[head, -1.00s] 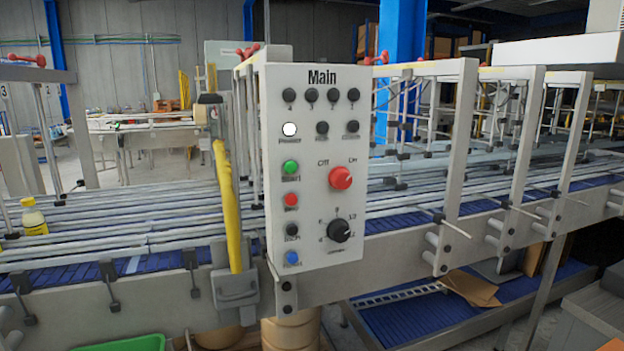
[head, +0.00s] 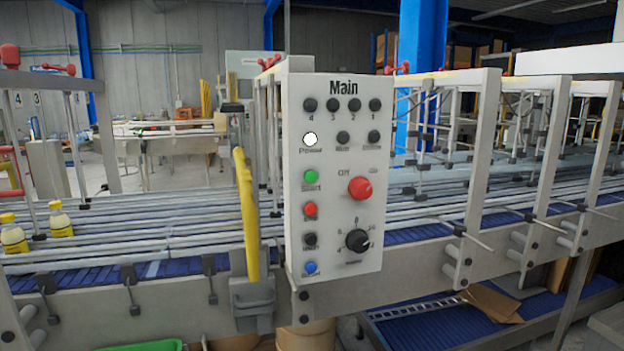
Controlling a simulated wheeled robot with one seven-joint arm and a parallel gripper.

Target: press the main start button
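The white control panel headed "Main" (head: 343,260) stands upright in the middle of the head view, in front of the conveyor. The green start button (head: 310,176) is on its left column, below a lit white power lamp (head: 310,139). Below the green button are a red button (head: 310,209), a black button (head: 310,240) and a blue button (head: 310,268). A red Off/On knob (head: 360,188) and a black dial (head: 357,240) sit to the right. Several black buttons line the top. My gripper is not in view, and nothing covers the panel.
A conveyor (head: 150,262) with rails and blue belt runs across behind the panel. A yellow bar (head: 247,215) stands just left of it. Yellow-capped bottles (head: 61,222) are at the far left. White frame posts (head: 478,160) stand to the right.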

